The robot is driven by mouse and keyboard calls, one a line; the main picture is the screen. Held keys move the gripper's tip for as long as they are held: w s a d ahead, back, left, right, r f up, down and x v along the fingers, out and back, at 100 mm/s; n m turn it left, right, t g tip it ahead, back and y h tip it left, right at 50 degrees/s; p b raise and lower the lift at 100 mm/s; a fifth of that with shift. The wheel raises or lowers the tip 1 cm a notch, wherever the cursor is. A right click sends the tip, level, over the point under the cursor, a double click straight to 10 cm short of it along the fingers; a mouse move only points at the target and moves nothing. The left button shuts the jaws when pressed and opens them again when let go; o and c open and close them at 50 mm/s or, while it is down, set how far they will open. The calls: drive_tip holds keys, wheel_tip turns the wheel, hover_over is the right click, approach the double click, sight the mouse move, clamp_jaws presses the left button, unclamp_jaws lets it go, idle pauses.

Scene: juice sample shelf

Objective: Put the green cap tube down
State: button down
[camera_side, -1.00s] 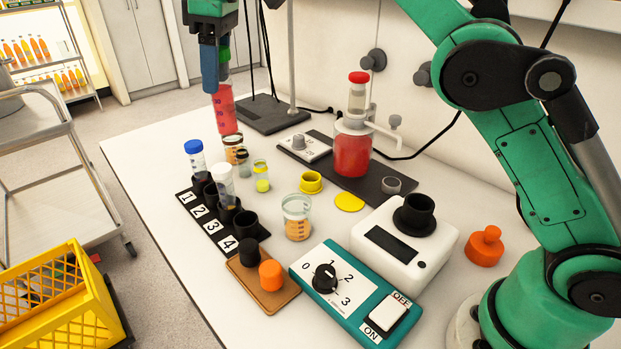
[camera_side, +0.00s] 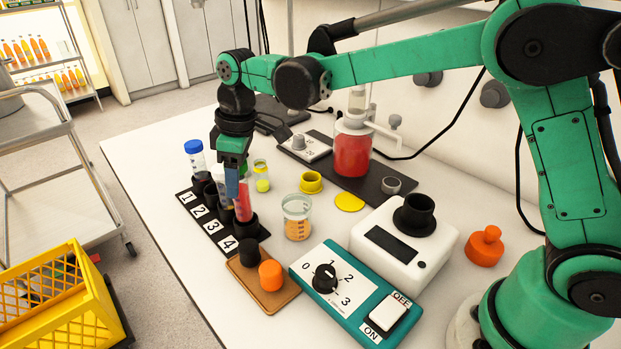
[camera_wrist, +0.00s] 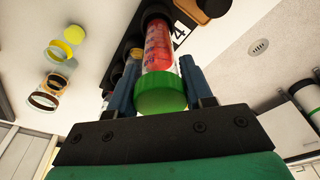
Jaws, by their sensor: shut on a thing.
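The green cap tube (camera_side: 244,205) holds red liquid and is upright. My gripper (camera_side: 238,180) is shut on it near its cap, and the blue fingers hide part of it in the side view. In the wrist view the green cap (camera_wrist: 160,98) sits between the two fingers (camera_wrist: 160,82). The tube's lower end is at the black holder (camera_side: 246,226) by label 4 of the numbered rack (camera_side: 205,222). It appears to be inside the holder's mouth; I cannot tell how deep.
A blue-capped tube (camera_side: 195,155) stands at place 1. Another tube (camera_side: 221,186) stands at place 3, close beside my fingers. An orange-filled beaker (camera_side: 297,218) stands to the right. A brown block (camera_side: 280,297) with black and orange caps lies in front.

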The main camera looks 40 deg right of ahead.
drive_tip(key=shift+f, duration=1.55)
drive_tip(key=shift+f, duration=0.25)
drive_tip(key=shift+f, duration=0.15)
drive_tip(key=shift+c, duration=1.7)
unclamp_jaws()
